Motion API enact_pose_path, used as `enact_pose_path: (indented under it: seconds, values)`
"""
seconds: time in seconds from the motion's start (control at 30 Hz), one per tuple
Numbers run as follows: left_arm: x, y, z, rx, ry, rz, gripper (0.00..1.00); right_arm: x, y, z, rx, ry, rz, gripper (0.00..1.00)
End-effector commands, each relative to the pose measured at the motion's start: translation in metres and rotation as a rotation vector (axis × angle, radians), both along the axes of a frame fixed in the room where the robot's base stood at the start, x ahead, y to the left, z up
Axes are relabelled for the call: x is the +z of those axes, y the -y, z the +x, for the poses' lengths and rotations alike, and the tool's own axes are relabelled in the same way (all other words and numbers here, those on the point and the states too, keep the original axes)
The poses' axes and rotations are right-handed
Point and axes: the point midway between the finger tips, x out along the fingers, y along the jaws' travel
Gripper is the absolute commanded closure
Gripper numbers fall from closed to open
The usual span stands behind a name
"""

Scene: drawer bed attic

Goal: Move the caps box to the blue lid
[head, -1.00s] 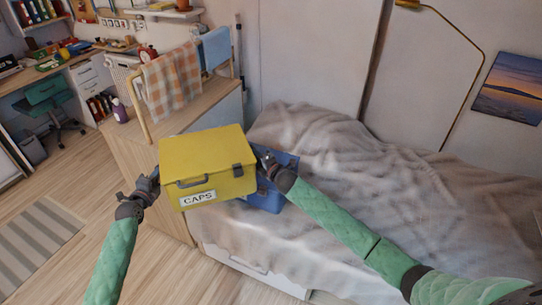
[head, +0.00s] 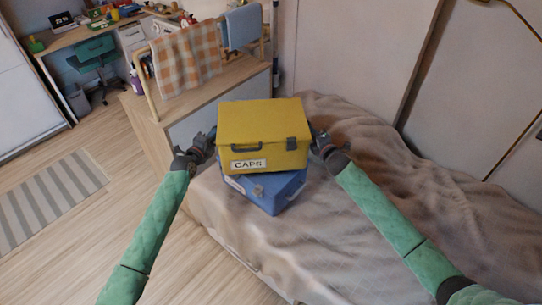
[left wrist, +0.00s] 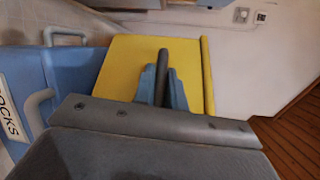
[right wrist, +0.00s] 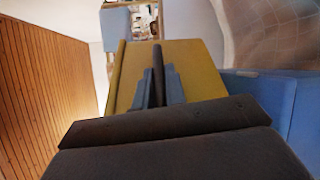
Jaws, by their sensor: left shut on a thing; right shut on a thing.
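The yellow caps box (head: 265,130), with a white CAPS label, is held level between my two grippers. My left gripper (head: 212,140) is shut on its left side and my right gripper (head: 318,137) on its right side. The blue box (head: 275,196) with its blue lid sits on the bed below, turned at an angle. The caps box covers most of the blue lid; I cannot tell whether they touch. The left wrist view shows the caps box's yellow side (left wrist: 120,75) and the blue box (left wrist: 80,70). The right wrist view also shows the blue box (right wrist: 285,100).
The bed with its rumpled beige cover (head: 350,210) spreads to the right and front. A wooden cabinet (head: 180,100) with a checked cloth (head: 187,62) and a rail stands behind on the left. A striped rug (head: 45,200) lies on the open floor at left.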

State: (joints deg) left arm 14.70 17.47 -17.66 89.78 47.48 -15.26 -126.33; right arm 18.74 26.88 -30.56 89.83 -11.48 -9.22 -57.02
Motion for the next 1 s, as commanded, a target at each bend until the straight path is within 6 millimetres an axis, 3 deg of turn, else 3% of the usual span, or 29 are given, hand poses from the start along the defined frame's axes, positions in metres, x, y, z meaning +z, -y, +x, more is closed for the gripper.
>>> enact_pose_path:
  seconds: [0.47, 1.0]
  values:
    - [0.000, -0.002, 0.001, 0.003, 0.002, 0.001, 1.00, 0.000, 0.002, 0.001, -0.003, 0.002, -0.001, 1.00]
    - [-0.018, -0.002, 0.001, 0.003, 0.002, 0.001, 1.00, -0.019, 0.002, 0.001, -0.003, 0.002, -0.001, 1.00]
